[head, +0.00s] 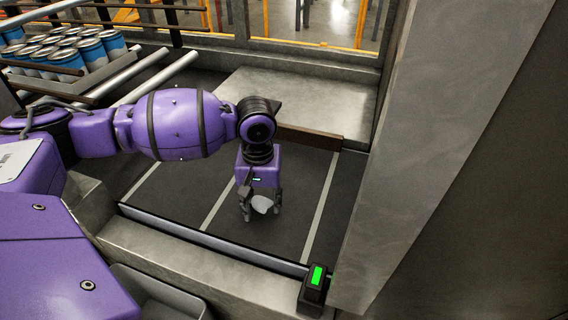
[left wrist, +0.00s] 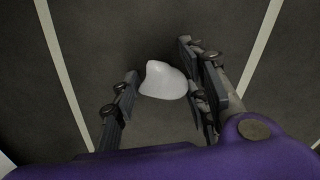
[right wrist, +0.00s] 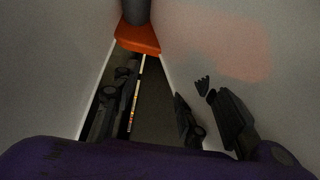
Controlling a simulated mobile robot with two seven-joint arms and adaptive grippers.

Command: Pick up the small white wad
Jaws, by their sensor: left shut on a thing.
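The small white wad (head: 263,205) is between the fingers of my left gripper (head: 260,208), over the dark striped surface. In the left wrist view the wad (left wrist: 163,81) sits between the fingertips, touching them on both sides. My left gripper (left wrist: 160,92) is shut on it. I cannot tell whether the wad still rests on the surface. My right gripper (right wrist: 150,115) shows only in the right wrist view. Its fingers are apart with nothing between them.
The dark belt (head: 190,185) has pale stripes and a metal front rail (head: 215,243). A box with a green light (head: 314,288) stands at the front right, beside a thick grey post (head: 430,130). Several blue cans (head: 68,58) stand at the back left. A brown bar (head: 312,138) lies behind the gripper.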

